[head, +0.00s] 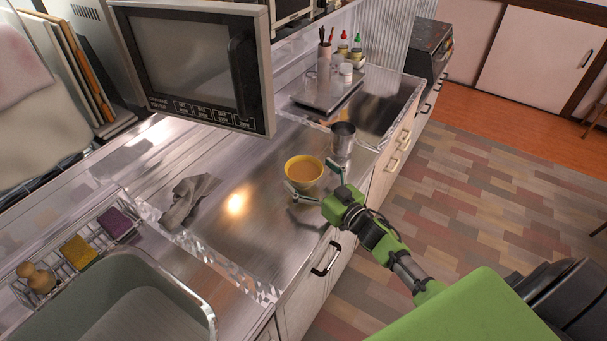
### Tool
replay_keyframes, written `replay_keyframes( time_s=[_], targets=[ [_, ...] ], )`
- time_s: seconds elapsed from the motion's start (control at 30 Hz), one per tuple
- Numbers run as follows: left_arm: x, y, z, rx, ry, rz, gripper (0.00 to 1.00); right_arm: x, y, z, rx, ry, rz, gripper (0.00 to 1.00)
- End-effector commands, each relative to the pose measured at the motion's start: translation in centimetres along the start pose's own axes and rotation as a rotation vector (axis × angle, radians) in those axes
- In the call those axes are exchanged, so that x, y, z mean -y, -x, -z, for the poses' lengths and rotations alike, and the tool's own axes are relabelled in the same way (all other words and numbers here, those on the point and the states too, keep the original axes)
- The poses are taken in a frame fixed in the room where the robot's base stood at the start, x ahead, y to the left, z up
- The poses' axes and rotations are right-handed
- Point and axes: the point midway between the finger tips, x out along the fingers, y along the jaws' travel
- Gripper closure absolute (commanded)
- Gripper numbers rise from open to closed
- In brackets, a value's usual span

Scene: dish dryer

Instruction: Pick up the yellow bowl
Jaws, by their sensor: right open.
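A yellow bowl (303,171) sits on the steel counter near its front edge, in the middle of the head view. Its inside looks orange-brown. My right gripper (312,180) reaches in from the lower right, with its fingers spread open around the near and right sides of the bowl. I cannot tell whether the fingers touch the bowl. My left gripper is not in view.
A metal cup (343,139) stands just behind and right of the bowl. A grey cloth (187,199) lies to the left.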

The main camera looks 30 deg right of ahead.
Motion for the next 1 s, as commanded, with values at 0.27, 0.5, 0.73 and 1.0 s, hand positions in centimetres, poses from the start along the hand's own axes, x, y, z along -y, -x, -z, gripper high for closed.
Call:
replay_keyframes(
  time_s=[0.27, 0.5, 0.73, 1.0],
  targets=[
    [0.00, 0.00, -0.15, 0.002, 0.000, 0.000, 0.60, 0.04, -0.22, -0.08, 0.001, -0.001, 0.000, 0.08],
    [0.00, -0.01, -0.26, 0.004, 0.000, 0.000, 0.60, 0.02, -0.20, -0.08, 0.001, -0.001, 0.000, 0.56],
    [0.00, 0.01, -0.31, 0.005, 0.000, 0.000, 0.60, 0.02, -0.25, 0.12, -0.002, -0.001, 0.001, 0.56],
    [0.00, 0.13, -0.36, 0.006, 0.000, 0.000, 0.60, -0.01, -0.25, 0.71, -0.003, 0.001, 0.001, 0.56]
  ],
)
